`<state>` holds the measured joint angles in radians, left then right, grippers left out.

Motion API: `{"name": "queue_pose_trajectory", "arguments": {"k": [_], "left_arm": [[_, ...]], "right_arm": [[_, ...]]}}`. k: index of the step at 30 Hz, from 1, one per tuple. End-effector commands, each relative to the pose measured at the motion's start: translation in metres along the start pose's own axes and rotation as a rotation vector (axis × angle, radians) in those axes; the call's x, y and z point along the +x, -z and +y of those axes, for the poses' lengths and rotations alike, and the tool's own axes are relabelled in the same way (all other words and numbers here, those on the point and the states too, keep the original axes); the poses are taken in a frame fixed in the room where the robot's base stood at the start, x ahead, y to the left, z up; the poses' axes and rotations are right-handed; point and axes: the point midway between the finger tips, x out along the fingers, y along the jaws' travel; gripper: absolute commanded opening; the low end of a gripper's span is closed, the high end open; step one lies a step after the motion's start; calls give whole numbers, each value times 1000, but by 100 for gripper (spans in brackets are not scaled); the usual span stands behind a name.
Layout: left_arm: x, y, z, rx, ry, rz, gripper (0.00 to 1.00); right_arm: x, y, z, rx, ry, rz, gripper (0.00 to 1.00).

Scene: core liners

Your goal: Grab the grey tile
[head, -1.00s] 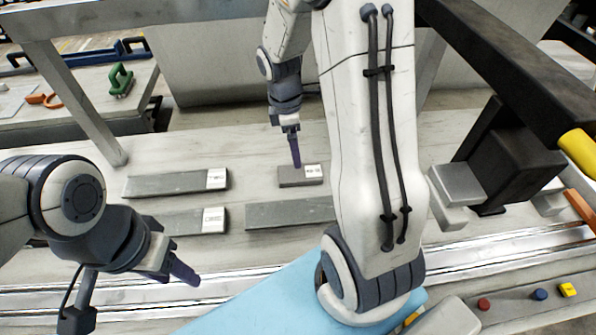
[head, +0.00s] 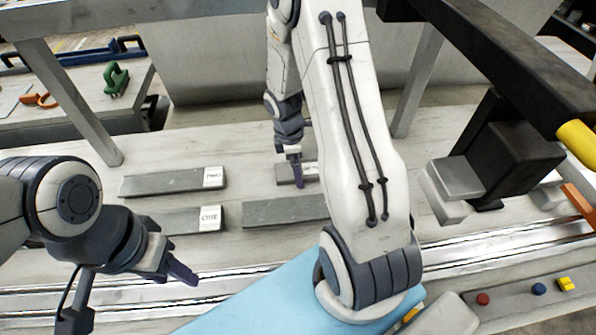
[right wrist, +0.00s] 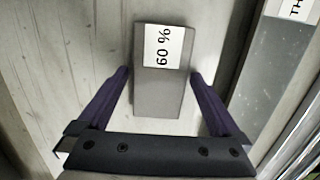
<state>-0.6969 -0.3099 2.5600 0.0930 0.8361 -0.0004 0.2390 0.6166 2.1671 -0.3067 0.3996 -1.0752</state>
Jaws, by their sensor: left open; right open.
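A short grey tile (right wrist: 158,98) with a white label reading "60 %" lies flat on the table. In the head view the tile (head: 283,173) is partly hidden by my right gripper (head: 297,180). In the right wrist view the open fingers of my right gripper (right wrist: 162,100) stand on either side of the tile, with gaps to both. Whether they are at table height I cannot tell. My left gripper (head: 183,272) is open and empty, near the metal rail at the front left.
Longer grey labelled tiles lie nearby: one at back left (head: 165,182), one at front left (head: 185,220) and one to the front (head: 285,210), close to the short tile. A black and grey press-like machine (head: 490,165) stands at right.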

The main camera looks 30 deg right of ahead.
Motion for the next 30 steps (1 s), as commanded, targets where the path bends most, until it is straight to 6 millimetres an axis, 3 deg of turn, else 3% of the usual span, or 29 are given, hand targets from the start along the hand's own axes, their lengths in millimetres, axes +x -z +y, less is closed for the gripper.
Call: {"name": "queue_pose_trajectory", "arguments": {"k": [2,3,9,20,27,30], "left_arm": [[0,0,0,0,0,0,50],[0,0,0,0,0,0,50],[0,0,0,0,0,0,50],[-1,0,0,0,0,0,50],[-4,0,0,0,0,0,50],[-1,0,0,0,0,0,50]], "right_arm": [[0,0,0,0,0,0,100],[0,0,0,0,0,0,92],[-1,0,0,0,0,0,21],[-8,-1,0,2,-1,0,21],[-44,-5,2,2,-7,1,21],[-53,-19,-19,5,-2,0,21]]}}
